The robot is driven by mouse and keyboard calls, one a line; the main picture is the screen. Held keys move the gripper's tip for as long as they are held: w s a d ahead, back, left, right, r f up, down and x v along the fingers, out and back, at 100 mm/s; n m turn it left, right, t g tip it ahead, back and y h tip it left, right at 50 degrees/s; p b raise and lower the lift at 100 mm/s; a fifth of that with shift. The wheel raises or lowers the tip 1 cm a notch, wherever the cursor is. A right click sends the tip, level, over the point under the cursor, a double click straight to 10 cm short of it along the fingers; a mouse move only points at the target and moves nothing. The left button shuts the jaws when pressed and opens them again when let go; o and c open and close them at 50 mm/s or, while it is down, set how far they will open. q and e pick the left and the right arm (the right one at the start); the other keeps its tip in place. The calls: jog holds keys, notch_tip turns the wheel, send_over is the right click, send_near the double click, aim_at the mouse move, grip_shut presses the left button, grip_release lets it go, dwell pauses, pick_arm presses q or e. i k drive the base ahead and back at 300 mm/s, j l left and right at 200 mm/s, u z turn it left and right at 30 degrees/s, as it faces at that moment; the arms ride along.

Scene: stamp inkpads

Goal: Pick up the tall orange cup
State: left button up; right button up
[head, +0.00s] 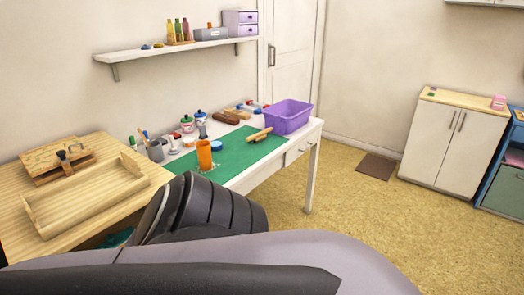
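A tall orange cup (204,154) stands upright near the front edge of the green mat (254,147) on the white table. It is in plain view in the head view, and nothing covers it except perhaps its foot. Dark and grey parts of my own body fill the bottom of the picture, below and in front of the cup. No gripper of mine can be made out, left or right.
A purple bin (287,117) stands at the table's far end, with wooden rolls (256,134) beside it. Jars (187,124), a grey pen cup (156,150) and an orange-lidded bottle (189,141) crowd behind the cup. A wooden tray (40,218) lies on the left desk.

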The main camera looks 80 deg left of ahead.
aim_at(205, 156)
jog(key=u, duration=3)
jog(key=i+l+u, duration=0.1)
jog(key=i+l, duration=0.15)
jog(key=i+l+u, duration=0.15)
jog(key=l, duration=0.2)
jog(key=i+l+u, duration=0.1)
jog(key=i+l, duration=0.15)
jog(key=i+l+u, duration=0.1)
jog(key=l, duration=0.35)
jog(key=i+l+u, duration=0.15)
jog(key=i+l, duration=0.15)
jog(key=i+l+u, duration=0.1)
jog(key=l, duration=0.4)
jog(key=i+l+u, duration=0.1)
jog(key=l, duration=0.3)
jog(key=i, duration=0.1)
